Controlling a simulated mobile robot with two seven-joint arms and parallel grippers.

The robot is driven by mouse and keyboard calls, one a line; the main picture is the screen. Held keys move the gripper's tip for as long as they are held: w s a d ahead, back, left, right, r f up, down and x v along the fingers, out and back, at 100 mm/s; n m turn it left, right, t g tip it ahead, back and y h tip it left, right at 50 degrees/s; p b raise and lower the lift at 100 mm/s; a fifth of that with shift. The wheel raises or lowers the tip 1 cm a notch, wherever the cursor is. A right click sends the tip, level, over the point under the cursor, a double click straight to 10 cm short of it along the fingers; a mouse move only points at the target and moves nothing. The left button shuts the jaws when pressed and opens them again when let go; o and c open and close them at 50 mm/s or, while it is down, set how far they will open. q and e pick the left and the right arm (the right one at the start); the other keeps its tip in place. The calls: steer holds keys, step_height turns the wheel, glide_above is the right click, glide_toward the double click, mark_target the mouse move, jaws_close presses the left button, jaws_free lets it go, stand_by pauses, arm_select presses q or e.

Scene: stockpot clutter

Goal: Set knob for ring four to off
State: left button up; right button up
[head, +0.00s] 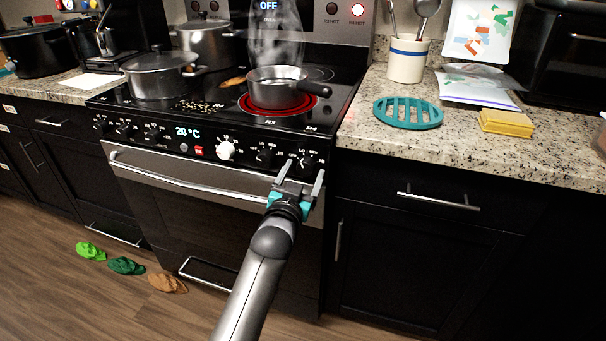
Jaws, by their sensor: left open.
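The stove's front panel carries a row of black knobs and one white knob (225,150). The rightmost black knob (307,160) sits just by my left gripper's fingertips; I cannot tell if they touch it. Another black knob (265,155) is left of it. Labels are too small to read surely, so I cannot tell which knob is for ring four. My left gripper (305,169) is open, its two fingers pointing up at the panel's right end. A front ring (262,111) glows red under a small saucepan (277,88). My right gripper is not in view.
Steel oven handle (190,181) runs below the knobs. A lidded pot (160,77) and a tall stockpot (209,46) stand on the stove. A teal trivet (408,113) and yellow sponges (506,123) lie on the right counter. Shoes (126,266) are on the floor.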

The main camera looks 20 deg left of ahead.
arm_select(q)
steer(key=shift+c, duration=0.4)
jaws_close()
